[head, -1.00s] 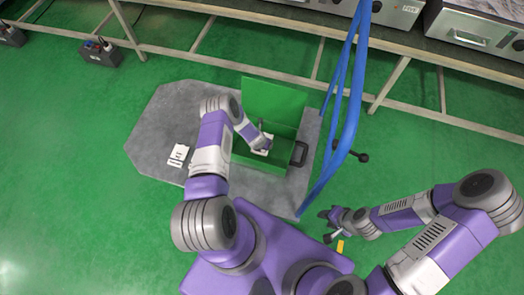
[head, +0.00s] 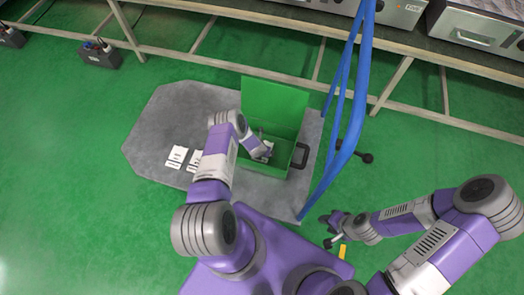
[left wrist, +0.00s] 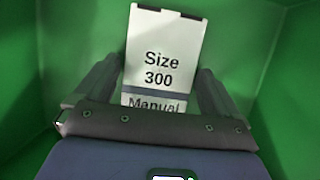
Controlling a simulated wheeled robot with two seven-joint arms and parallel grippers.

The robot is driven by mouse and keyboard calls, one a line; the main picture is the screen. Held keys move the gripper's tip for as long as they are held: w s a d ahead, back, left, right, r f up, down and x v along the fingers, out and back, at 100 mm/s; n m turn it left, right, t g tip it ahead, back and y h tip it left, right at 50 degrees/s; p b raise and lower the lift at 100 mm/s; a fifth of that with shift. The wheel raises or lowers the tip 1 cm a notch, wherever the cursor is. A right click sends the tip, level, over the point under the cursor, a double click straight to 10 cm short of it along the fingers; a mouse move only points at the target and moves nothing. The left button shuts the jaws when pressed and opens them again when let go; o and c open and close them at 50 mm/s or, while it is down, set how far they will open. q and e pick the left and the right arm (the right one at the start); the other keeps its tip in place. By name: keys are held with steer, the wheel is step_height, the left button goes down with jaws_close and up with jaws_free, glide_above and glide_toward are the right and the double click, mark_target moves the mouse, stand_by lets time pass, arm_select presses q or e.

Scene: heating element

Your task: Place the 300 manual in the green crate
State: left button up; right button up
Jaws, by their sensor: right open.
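The 300 manual, a white booklet marked "Size 300 Manual", fills the middle of the left wrist view (left wrist: 160,55). It is inside the green crate (head: 274,100), whose lid stands open, and appears as a small white patch in the head view (head: 267,152). My left gripper (left wrist: 158,75) reaches down into the crate, with a finger on each side of the manual. I cannot tell whether the fingers press on its edges. The manual's lower end is hidden by the gripper body. My right gripper (head: 331,230) is open, low at the right, away from the crate.
Other white manuals (head: 177,156) lie on the grey mat (head: 165,115) left of the crate, one partly beside my left arm. Blue hoses (head: 340,150) hang right of the crate. A bench with metal units (head: 480,28) runs along the back.

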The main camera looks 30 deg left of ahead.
arm_select(q)
steer(key=a+p+v, duration=0.1)
steer(key=p+v, duration=0.4)
steer(key=v, duration=0.6)
steer(key=s+d+r+m+g+h, duration=0.2)
steer(key=s+d+r+m, duration=0.7)
steer(key=m, duration=0.9)
steer(key=s+d+r+m+g+h, duration=0.1)
steer(key=s+d+r+m+h, duration=0.2)
steer(key=s+d+r+m, duration=0.6)
steer(key=shift+d+m+g+p, duration=0.4)
steer(key=shift+d+m, duration=0.8)
steer(key=shift+m, duration=3.2)
